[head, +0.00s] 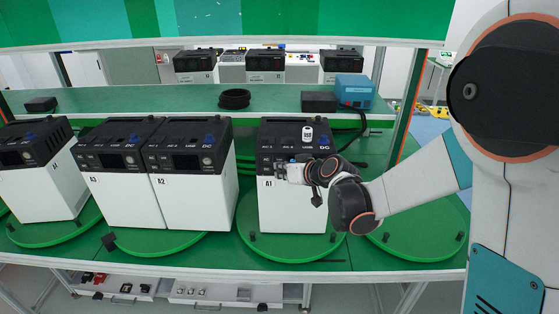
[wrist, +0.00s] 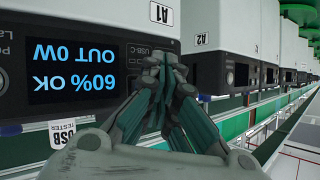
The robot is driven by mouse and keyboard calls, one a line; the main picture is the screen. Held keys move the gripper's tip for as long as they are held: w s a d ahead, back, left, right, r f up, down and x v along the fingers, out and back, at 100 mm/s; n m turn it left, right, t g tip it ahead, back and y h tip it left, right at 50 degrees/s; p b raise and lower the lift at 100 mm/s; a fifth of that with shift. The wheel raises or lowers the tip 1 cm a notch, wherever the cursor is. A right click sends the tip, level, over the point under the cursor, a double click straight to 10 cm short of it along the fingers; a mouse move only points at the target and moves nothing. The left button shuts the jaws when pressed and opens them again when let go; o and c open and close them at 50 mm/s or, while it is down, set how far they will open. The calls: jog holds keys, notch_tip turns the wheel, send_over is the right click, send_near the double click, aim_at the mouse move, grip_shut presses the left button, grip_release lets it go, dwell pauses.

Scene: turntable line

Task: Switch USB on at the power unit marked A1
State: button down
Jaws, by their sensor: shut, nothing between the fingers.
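The power unit marked A1 (head: 290,212) has a white body and black top. It stands upright on a green turntable disc. It shows upside down in the wrist view (wrist: 80,18), with a lit display (wrist: 82,68) reading "60% OK, OUT 0W" and printing that includes "USB-C". A white tag (wrist: 62,133) reading "USB TESTER" is at its top; it also shows in the head view (head: 307,133). My gripper (head: 281,172) is shut and empty at the unit's front panel. Its fingertips (wrist: 165,62) cover part of the panel beside the display; I cannot tell whether they touch it.
Units marked A2 (head: 180,205) and A3 (head: 115,205) stand close together left of A1, with another unit (head: 38,190) farther left. A blue box (head: 354,91) and a black cable coil (head: 235,98) lie on the shelf behind. The disc right of A1 (head: 415,235) is bare.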

jog(key=shift+w, duration=0.1)
jog(key=shift+w, duration=0.35)
jog(key=shift+w, duration=0.35)
dwell(0.6)
jog(key=shift+s, duration=0.1)
jog(key=shift+s+b, duration=0.35)
jog(key=shift+s, duration=0.35)
jog(key=s, duration=0.5)
jog(key=shift+a, duration=0.1)
dwell(0.4)
dwell(0.5)
